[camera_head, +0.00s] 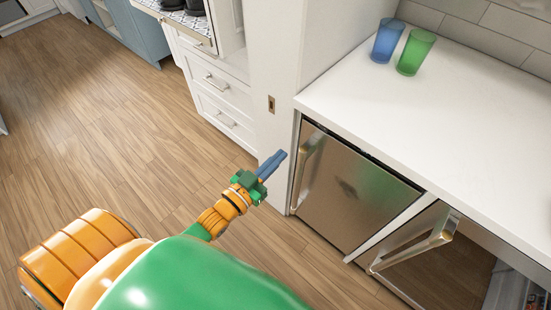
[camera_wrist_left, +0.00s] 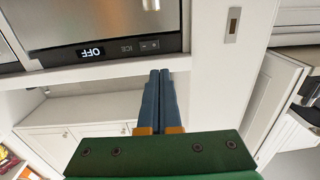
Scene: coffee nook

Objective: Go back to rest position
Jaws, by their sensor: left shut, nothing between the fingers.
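My left gripper (camera_head: 274,164) is shut and empty. It is held out in front of the white panel beside the steel-fronted appliance (camera_head: 352,190), apart from the counter. In the left wrist view its two blue fingers (camera_wrist_left: 160,76) lie side by side, pointing toward the white panel. My right gripper is not in view.
A white counter (camera_head: 440,110) holds a blue cup (camera_head: 387,42) and a green cup (camera_head: 415,53). A second steel door (camera_head: 432,262) stands open at lower right. White drawers (camera_head: 222,95) stand behind. Wood floor (camera_head: 110,130) is clear at left. The wrist view shows an OFF display (camera_wrist_left: 91,52).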

